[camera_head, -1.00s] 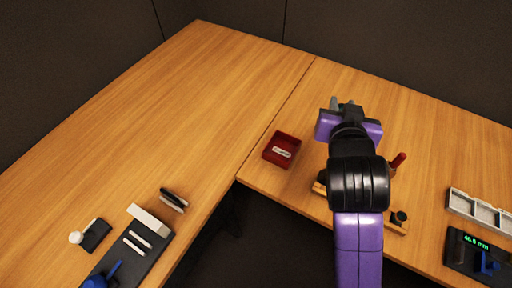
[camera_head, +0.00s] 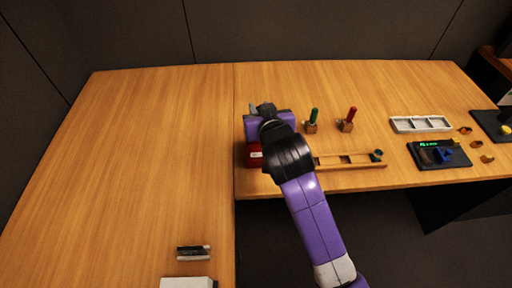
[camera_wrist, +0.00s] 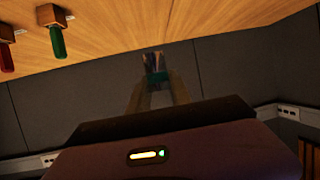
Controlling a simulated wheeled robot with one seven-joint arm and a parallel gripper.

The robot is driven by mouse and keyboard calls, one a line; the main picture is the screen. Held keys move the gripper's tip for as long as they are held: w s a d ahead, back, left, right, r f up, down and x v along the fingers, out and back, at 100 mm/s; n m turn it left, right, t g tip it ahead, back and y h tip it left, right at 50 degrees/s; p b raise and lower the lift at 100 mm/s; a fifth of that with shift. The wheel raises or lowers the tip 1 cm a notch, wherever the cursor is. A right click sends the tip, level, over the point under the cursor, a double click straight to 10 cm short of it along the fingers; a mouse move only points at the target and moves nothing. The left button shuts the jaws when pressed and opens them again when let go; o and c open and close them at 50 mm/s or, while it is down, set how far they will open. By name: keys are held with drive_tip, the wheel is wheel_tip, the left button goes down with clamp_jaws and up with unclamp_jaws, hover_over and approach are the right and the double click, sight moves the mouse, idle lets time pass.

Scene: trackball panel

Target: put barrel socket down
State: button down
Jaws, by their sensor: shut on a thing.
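My gripper (camera_wrist: 155,88) shows in the wrist view with its two fingers closed on a small blue-grey piece, the barrel socket (camera_wrist: 155,63). The fingers cover part of it, and its fine shape is too dark to tell. In the head view my gripper (camera_head: 262,110) is over the table near the red box (camera_head: 252,157), and my arm hides most of the fingertips and the held piece. The gap between the held piece and the wood cannot be told.
A slotted wooden rack (camera_head: 345,160) lies right of the arm. Wooden blocks with a green handle (camera_head: 314,117) and a red handle (camera_head: 350,114) stand behind it. A grey compartment tray (camera_head: 420,124) and a dark device (camera_head: 438,155) are farther right. The left tabletop is largely bare.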

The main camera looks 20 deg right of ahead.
wheel_tip(320, 180, down, 15)
idle(0.5)
drive_tip(key=shift+f+b, duration=0.2)
drive_tip(key=shift+b, duration=0.2)
drive_tip(key=c, duration=1.5)
unclamp_jaws()
drive_tip(key=shift+o, duration=0.2)
drive_tip(key=shift+r, duration=0.1)
drive_tip(key=shift+r+p, duration=0.25)
drive_tip(key=shift+p, duration=0.1)
drive_tip(key=b+v, duration=0.1)
drive_tip(key=v, duration=1.1)
drive_tip(key=shift+f, duration=0.15)
